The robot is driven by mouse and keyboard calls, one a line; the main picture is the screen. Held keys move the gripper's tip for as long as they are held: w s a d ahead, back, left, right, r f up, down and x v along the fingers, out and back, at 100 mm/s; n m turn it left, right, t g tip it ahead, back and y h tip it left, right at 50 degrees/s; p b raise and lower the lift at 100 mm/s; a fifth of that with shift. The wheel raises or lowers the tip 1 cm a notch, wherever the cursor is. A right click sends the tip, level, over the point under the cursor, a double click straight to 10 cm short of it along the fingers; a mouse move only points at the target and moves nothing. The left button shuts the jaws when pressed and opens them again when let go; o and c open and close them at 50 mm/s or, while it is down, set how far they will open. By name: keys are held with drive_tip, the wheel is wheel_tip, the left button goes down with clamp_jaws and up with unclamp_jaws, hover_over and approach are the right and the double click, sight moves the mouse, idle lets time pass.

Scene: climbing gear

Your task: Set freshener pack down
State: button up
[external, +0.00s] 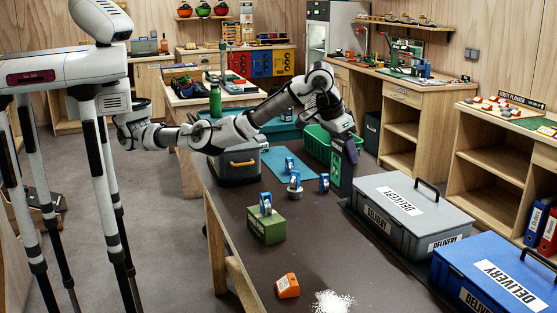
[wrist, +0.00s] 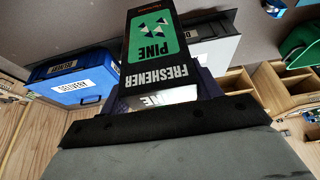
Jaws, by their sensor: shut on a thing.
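The freshener pack (external: 336,175) is a tall black-and-green box. My gripper (external: 345,150) is shut on it and points down, at the far right part of the dark table, just beyond the grey delivery box. The pack hangs upright below the fingers; I cannot tell whether its bottom touches the table. In the wrist view the pack (wrist: 160,45) shows its "FRESHENER PINE" face, with the dark gripper pads (wrist: 165,120) across its near end.
A grey delivery box (external: 400,195) and a blue one (external: 480,265) line the table's right edge. Several blue-and-silver items, one on a green box (external: 267,230), stand mid-table. An orange box (external: 287,286) and white powder (external: 333,302) lie in front. A green basket (external: 318,150) stands behind.

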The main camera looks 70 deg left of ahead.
sight(334, 192)
wheel_tip(334, 192, down, 19)
drive_tip(key=p, duration=0.2)
drive_tip(key=shift+r, duration=0.15)
drive_tip(key=o, duration=1.3)
drive_tip(key=b+v, duration=0.2)
drive_tip(key=v, duration=1)
drive_tip(key=shift+w+r, duration=0.1)
